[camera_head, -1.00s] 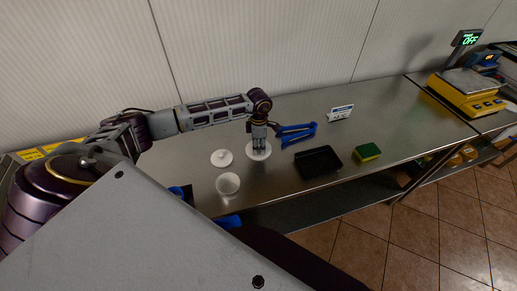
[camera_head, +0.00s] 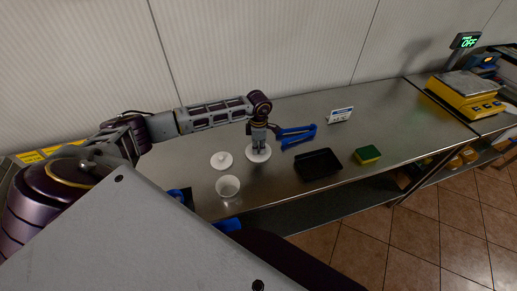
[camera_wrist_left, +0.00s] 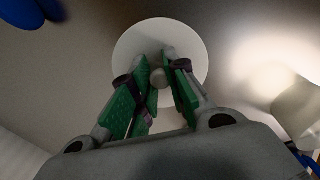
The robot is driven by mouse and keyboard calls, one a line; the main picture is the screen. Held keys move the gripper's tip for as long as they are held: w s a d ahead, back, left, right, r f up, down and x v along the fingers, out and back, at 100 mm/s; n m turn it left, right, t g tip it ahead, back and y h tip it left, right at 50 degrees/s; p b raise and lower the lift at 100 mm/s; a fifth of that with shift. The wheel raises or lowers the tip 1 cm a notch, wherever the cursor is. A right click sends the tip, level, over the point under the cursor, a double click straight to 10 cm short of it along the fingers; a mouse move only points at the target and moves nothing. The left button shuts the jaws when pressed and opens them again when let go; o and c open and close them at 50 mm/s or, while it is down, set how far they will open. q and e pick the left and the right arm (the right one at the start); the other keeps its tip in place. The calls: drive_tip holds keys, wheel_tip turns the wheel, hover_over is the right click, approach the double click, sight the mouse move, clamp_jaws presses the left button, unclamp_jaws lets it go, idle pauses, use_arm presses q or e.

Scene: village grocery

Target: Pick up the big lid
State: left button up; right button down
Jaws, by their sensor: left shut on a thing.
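The big lid (camera_head: 267,156) is a white round disc lying on the steel counter, with my left gripper (camera_head: 258,149) pointing straight down over its middle. In the left wrist view the lid (camera_wrist_left: 198,45) shows beneath the fingers, and its round knob (camera_wrist_left: 158,78) sits between the green fingertips. My left gripper (camera_wrist_left: 161,82) is shut on the knob. I cannot tell any gap between lid and counter. A smaller white lid (camera_head: 221,160) lies just left of it.
A white cup (camera_head: 228,186) stands near the counter's front edge. A blue-handled tool (camera_head: 296,135), a black tray (camera_head: 318,164) and a green and yellow sponge (camera_head: 367,154) lie to the right. A small sign (camera_head: 340,115) and a yellow scale (camera_head: 466,94) stand farther right.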

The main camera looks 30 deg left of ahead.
use_arm(q)
wheel_tip(320, 180, up, 9)
drive_tip(key=shift+f+b, duration=0.15)
drive_tip(key=shift+b, duration=0.75)
drive_tip(key=shift+r, duration=0.6)
drive_tip(key=shift+s+f, duration=0.1)
drive_tip(key=shift+f, duration=0.05)
